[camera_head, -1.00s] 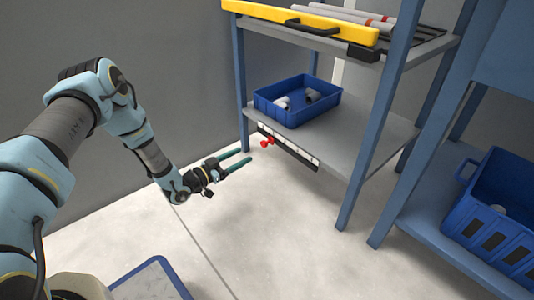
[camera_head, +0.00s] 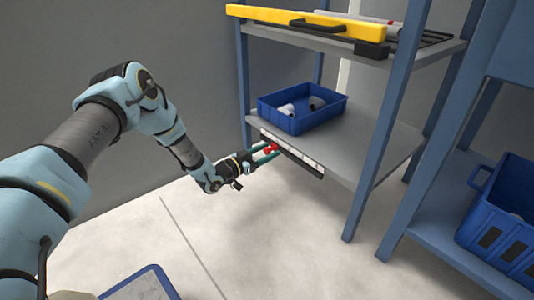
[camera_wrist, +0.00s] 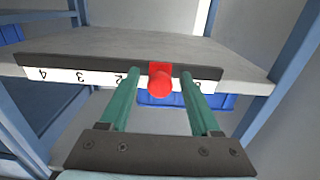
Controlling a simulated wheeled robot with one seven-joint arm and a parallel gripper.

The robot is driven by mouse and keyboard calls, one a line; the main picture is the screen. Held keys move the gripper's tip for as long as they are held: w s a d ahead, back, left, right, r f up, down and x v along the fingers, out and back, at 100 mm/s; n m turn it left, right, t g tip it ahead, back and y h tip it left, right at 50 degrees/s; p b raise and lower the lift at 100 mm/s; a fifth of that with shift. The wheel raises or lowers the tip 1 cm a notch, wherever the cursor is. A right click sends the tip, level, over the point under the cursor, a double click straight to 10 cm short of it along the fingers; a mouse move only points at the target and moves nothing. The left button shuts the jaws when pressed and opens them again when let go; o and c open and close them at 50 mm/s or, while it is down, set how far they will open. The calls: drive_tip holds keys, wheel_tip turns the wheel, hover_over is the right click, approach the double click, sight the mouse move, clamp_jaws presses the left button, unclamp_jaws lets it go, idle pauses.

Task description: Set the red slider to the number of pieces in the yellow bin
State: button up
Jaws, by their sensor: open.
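The red slider (camera_head: 271,149) is a small red knob on the numbered strip (camera_head: 296,156) along the lower shelf's front edge. In the wrist view the red slider (camera_wrist: 160,80) stands between the 2 and the 0 of the upside-down scale (camera_wrist: 60,75); no number shows at its place. My gripper (camera_head: 267,152) is open, its green fingers on either side of the knob; the wrist view shows a gap on both sides (camera_wrist: 159,85).
A blue bin (camera_head: 300,122) with a few grey pipe pieces stands on the lower shelf (camera_head: 360,148). Blue posts (camera_head: 385,130) frame the rack. Another blue bin (camera_head: 500,235) stands at the right.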

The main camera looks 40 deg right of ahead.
clamp_jaws()
idle(0.4)
idle(0.9)
